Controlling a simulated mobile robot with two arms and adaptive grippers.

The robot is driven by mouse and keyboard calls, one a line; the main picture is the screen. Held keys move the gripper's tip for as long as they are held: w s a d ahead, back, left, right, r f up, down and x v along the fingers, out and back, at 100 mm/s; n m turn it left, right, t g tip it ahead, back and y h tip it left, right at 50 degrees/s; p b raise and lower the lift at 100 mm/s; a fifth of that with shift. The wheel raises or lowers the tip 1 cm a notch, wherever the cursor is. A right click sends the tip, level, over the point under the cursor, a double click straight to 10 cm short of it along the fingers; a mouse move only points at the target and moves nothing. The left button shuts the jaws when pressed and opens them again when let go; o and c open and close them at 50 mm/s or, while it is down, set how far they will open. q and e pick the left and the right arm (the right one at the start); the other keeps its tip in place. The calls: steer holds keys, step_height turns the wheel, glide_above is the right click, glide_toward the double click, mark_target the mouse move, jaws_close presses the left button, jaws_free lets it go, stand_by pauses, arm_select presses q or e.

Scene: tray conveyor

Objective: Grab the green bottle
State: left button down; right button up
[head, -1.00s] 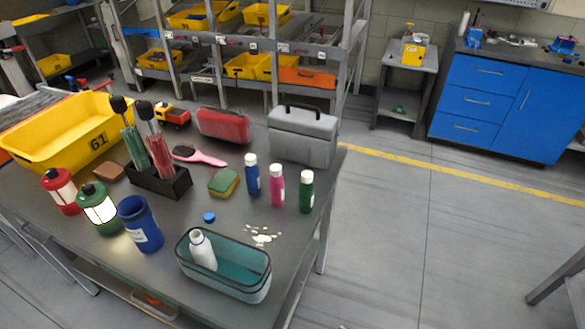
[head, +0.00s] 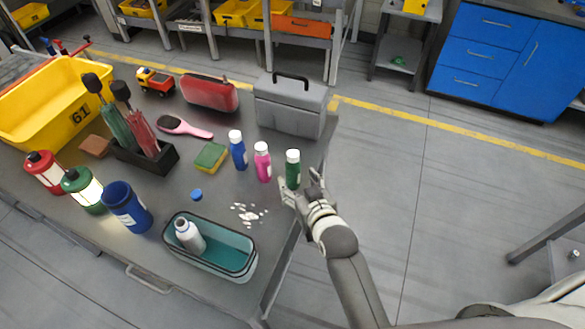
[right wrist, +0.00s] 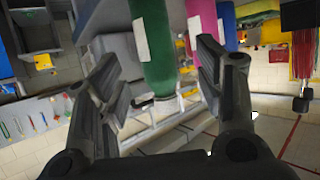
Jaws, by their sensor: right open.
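The green bottle (head: 292,170) stands upright with a white cap near the right edge of the table (head: 225,285), at the end of a row with a pink bottle (head: 263,163) and a blue bottle (head: 238,151). My right gripper (head: 301,180) is open beside the green bottle, at its right and near side. In the right wrist view the green bottle (right wrist: 152,45) lies ahead between the open fingers (right wrist: 160,80). The pink bottle (right wrist: 202,20) shows just to its right. Contact with the bottle is not clear. My left gripper is not seen.
A grey toolbox (head: 291,105) stands behind the bottles. A sponge (head: 210,157) lies to their left. White bits (head: 248,214) and a teal basket (head: 200,268) holding a white bottle (head: 189,237) lie nearer. Open floor (head: 430,215) is right of the table.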

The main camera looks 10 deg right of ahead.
mark_target(296, 176)
steer(key=shift+x, duration=0.8)
steer(key=shift+w+f+p, duration=0.2)
steer(key=shift+w+p, duration=0.2)
steer(key=shift+w, duration=0.25)
steer(key=shift+p+x, duration=0.35)
steer(key=shift+x, duration=1.6)
steer(key=shift+d+f, duration=0.1)
steer(key=c, duration=1.2)
